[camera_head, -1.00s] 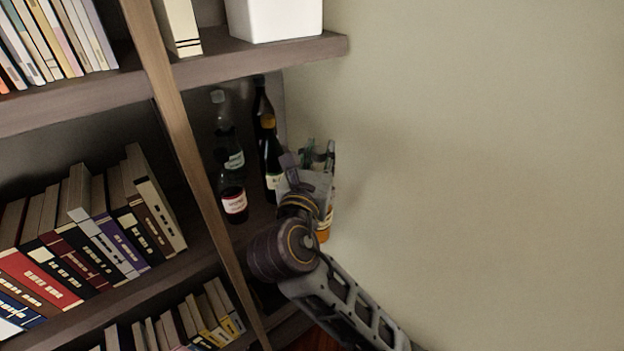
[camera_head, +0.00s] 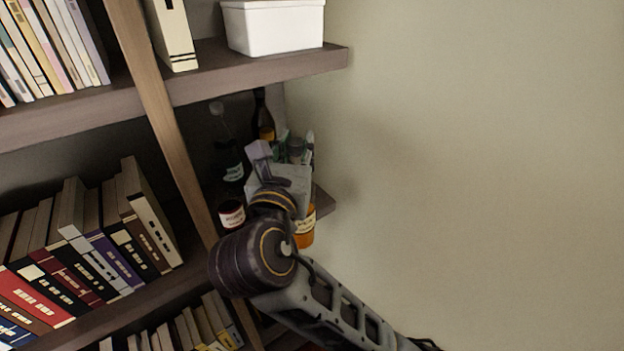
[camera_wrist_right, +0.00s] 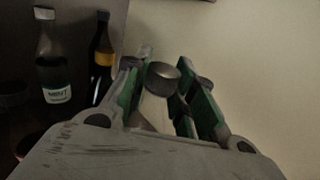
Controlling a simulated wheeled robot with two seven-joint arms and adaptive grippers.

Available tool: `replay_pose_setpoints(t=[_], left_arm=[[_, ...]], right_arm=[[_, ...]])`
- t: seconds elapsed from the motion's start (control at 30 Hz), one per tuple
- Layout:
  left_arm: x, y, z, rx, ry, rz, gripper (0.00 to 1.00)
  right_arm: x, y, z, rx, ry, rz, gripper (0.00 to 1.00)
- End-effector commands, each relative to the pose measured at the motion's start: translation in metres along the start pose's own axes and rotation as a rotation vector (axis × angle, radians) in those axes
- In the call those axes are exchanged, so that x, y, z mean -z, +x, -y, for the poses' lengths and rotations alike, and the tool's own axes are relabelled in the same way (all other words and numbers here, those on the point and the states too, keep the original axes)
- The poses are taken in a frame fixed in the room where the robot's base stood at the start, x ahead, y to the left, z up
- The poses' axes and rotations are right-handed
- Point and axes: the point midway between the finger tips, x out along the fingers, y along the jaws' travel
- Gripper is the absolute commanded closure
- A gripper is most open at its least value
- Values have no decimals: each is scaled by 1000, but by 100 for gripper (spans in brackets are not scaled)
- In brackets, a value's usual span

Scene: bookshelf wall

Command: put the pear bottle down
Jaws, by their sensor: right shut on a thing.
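The pear bottle (camera_head: 305,228) shows in the head view as an orange body with a pale label, low behind my right gripper. In the right wrist view its grey cap and pale neck (camera_wrist_right: 161,82) stand between the green-padded fingers. My right gripper (camera_head: 297,148) is shut on it; the fingers also show in the right wrist view (camera_wrist_right: 165,98). The bottle is by the right end of the bottle shelf (camera_head: 322,202). Its base is hidden by my arm, so I cannot tell whether it touches the shelf. My left gripper is not in view.
Dark bottles stand left of my gripper: a mint-labelled one (camera_wrist_right: 57,75), one with a yellow band (camera_wrist_right: 101,60) and one with a red-topped label (camera_head: 231,213). A wooden upright (camera_head: 160,110) is left of them. A white box (camera_head: 275,27) sits above. A bare wall is right.

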Motion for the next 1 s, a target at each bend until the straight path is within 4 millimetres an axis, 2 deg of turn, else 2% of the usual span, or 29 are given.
replay_pose_setpoints(t=[0.27,1.0], left_arm=[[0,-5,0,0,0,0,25],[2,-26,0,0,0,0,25]], right_arm=[[-3,23,1,2,0,4,100],[-3,130,1,2,0,4,100]])
